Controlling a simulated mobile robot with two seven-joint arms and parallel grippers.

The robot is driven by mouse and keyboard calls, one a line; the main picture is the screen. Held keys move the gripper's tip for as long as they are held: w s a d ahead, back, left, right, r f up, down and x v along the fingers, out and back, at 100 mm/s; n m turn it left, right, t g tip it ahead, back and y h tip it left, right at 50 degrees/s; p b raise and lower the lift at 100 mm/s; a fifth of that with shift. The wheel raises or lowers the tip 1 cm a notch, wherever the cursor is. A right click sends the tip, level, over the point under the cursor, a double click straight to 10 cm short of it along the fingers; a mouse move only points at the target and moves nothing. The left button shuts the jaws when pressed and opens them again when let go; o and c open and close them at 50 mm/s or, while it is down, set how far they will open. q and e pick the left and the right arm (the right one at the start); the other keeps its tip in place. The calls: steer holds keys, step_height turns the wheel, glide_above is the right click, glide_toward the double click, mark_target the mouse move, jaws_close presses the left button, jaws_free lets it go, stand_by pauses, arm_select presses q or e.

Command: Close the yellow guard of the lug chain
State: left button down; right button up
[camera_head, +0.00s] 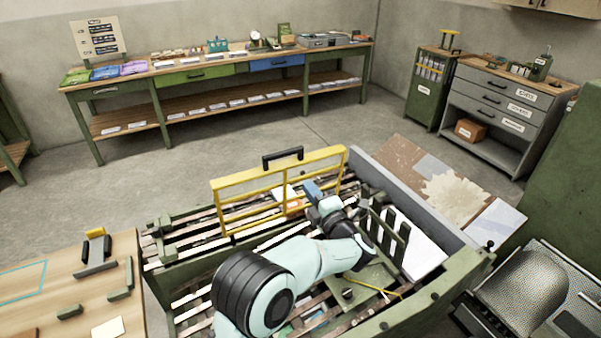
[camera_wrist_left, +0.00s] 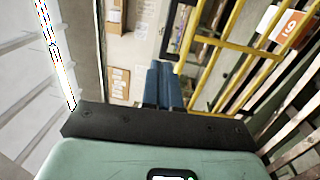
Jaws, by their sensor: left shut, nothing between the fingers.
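The yellow guard (camera_head: 279,172) is a barred frame with a black handle (camera_head: 282,157) on its top bar. It stands raised, roughly upright, across the slatted green lug chain (camera_head: 190,262). My left gripper (camera_head: 311,188) has blue fingers, shut and empty, at the right part of the guard. Whether they touch the guard cannot be told. In the left wrist view the shut fingers (camera_wrist_left: 165,85) lie just left of the guard's yellow bars (camera_wrist_left: 228,50). My left arm hides part of the chain. My right gripper is not in view.
A grey side rail (camera_head: 418,215) and a green front rail (camera_head: 435,300) edge the machine. A wooden table (camera_head: 60,300) with small green and black parts stands at left. A long workbench (camera_head: 160,68) stands at the back wall, with clear floor before it.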

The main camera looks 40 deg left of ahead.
arm_select(q)
steer(key=p, duration=0.4)
glide_toward(285, 154)
steer(key=shift+x, duration=3.4)
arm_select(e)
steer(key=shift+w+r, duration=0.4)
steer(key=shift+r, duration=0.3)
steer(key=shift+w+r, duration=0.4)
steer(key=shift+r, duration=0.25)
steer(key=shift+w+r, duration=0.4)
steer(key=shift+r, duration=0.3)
arm_select(q)
steer(key=shift+r, duration=0.15)
